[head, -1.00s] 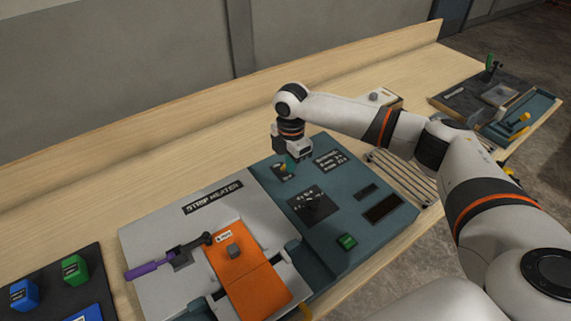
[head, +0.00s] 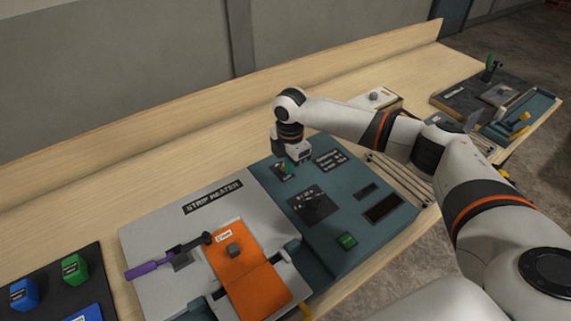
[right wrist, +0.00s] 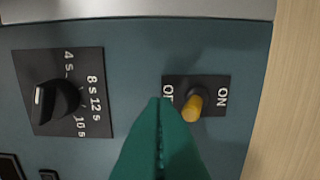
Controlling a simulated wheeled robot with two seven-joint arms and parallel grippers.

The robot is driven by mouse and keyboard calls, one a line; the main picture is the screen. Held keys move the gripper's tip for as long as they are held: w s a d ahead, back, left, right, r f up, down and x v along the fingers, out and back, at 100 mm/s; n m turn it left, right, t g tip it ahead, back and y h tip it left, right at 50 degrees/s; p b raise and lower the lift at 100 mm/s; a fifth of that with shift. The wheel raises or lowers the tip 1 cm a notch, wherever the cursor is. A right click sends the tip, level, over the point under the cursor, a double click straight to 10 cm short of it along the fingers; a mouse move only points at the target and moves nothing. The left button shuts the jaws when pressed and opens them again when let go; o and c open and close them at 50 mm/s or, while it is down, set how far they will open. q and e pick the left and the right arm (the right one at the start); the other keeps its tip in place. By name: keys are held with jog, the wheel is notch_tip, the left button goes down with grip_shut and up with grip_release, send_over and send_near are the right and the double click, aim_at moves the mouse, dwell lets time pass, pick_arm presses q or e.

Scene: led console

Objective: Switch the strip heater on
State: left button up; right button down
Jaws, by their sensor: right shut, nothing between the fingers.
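The strip heater (head: 143,236) is a light grey unit with an orange plate (head: 262,289), joined to a teal control panel (head: 297,238). The panel's toggle switch (right wrist: 193,105) has a yellow lever on a dark plate marked OFF and ON in the right wrist view. The lever's tip points toward the camera and a little to the OFF side. My right gripper (right wrist: 160,104) is shut and empty. Its teal fingertips are beside the lever on the OFF side and cover part of the OFF label. I cannot tell whether they touch the lever. It also shows over the switch in the head view (head: 287,168).
A dial (right wrist: 58,100) with time marks sits beside the switch. A green button (head: 346,240) and dark display windows (head: 383,208) are lower on the panel. A purple-handled lever (head: 141,270) is on the heater. Blue and green blocks (head: 75,268) stand at left.

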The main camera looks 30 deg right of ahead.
jog(key=shift+w+a, duration=0.1)
jog(key=shift+w, duration=0.75)
jog(key=shift+w+a+b, duration=0.1)
jog(key=shift+w+b, duration=0.25)
jog(key=shift+w, duration=0.1)
jog(key=shift+s, duration=0.1)
jog(key=r+p, duration=0.4)
jog(key=p, duration=0.1)
jog(key=r+p, duration=0.3)
jog(key=shift+s, duration=0.4)
